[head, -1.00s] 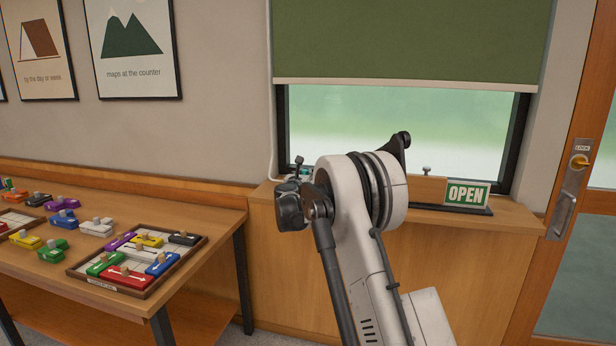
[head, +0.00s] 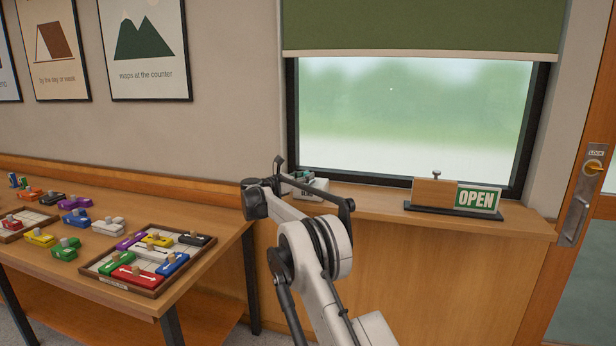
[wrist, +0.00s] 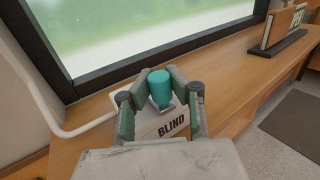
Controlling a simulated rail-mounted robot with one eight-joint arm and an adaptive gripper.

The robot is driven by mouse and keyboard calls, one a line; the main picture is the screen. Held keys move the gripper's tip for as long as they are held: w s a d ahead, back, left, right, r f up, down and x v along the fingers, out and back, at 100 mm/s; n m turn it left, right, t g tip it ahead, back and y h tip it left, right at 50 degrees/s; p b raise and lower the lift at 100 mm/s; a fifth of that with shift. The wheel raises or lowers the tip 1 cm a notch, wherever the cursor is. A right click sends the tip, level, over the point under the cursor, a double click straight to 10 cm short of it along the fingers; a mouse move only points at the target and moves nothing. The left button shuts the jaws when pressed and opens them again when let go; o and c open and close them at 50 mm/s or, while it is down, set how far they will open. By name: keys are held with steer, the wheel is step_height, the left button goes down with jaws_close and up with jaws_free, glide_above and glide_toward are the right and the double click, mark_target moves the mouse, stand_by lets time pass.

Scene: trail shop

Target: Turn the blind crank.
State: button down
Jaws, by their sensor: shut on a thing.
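The blind crank is a white box labelled BLIND (wrist: 170,127) on the window ledge, with a teal knob (wrist: 160,88) on a short metal arm. In the wrist view my gripper (wrist: 160,80) has its fingers on both sides of the knob and is shut on it. In the head view the white box (head: 314,187) stands at the left end of the ledge, partly behind my arm. The green blind (head: 420,25) covers the top of the window, with its pale bottom bar (head: 420,56) above the clear glass.
An OPEN sign (head: 477,199) with a wooden block stands farther right on the ledge (head: 375,203). A table at left holds a framed tray (head: 150,289) of coloured blocks and several loose ones. A door with a lock (head: 593,167) is at the right.

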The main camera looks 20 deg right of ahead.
steer(key=shift+w+a+m+g, duration=0.15)
steer(key=shift+m+g, duration=0.15)
steer(key=shift+g, duration=0.1)
stand_by(0.3)
steer(key=c, duration=1.5)
jaws_free()
steer(key=shift+c, duration=0.2)
steer(key=v, duration=1.2)
steer(key=shift+w+f, duration=0.1)
